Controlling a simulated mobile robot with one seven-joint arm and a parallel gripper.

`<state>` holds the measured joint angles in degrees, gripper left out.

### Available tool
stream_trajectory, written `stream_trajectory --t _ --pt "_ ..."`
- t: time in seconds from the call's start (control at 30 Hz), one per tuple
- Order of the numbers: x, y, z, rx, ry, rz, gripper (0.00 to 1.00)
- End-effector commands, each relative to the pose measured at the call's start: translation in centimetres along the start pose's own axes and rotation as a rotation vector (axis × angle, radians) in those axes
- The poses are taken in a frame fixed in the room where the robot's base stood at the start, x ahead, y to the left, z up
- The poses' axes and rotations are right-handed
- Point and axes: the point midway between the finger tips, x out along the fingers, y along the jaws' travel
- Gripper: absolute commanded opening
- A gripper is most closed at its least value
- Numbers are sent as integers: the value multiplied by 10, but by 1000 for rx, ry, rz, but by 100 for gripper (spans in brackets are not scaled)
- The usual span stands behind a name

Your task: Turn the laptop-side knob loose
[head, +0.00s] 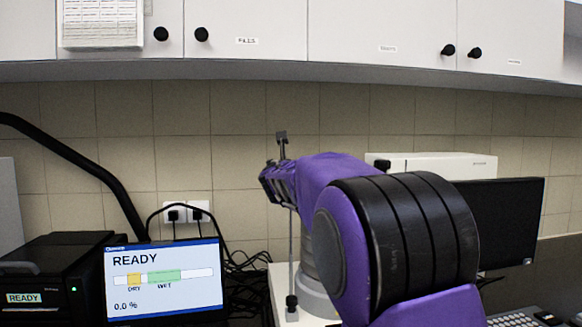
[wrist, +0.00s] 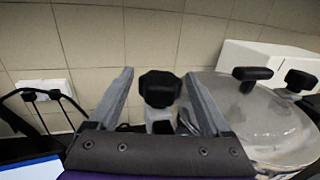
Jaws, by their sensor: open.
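My gripper (wrist: 159,78) is open in the wrist view, one grey finger on each side of a black knob (wrist: 161,89). The knob sits on a light metal stem and is on the screen side of the clear round lid (wrist: 283,122). A narrow gap shows left of the knob; whether the right finger touches it I cannot tell. In the head view my gripper (head: 274,184) is at the top of a thin upright rod (head: 291,247), small and partly hidden by my purple arm. I cannot make out the knob between the fingers there.
A black lid handle (wrist: 252,74) and another black knob (wrist: 300,80) stand to the right. A screen reading READY (head: 162,279) is at lower left, beside a black device (head: 50,278). A dark monitor (head: 512,222) stands right. Cabinets (head: 250,30) hang above; cables lie behind.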

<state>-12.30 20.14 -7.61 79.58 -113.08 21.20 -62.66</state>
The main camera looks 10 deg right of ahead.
Motion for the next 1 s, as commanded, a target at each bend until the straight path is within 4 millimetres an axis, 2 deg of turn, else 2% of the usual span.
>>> stream_trajectory --t 0.13,0.6,0.77,1.0 --pt "0 0 0 0 0 0 82" --pt "0 0 0 0 0 0 0" --pt "0 -1 -3 1 -1 12 0" --pt "1 -2 -7 3 -4 124 0"
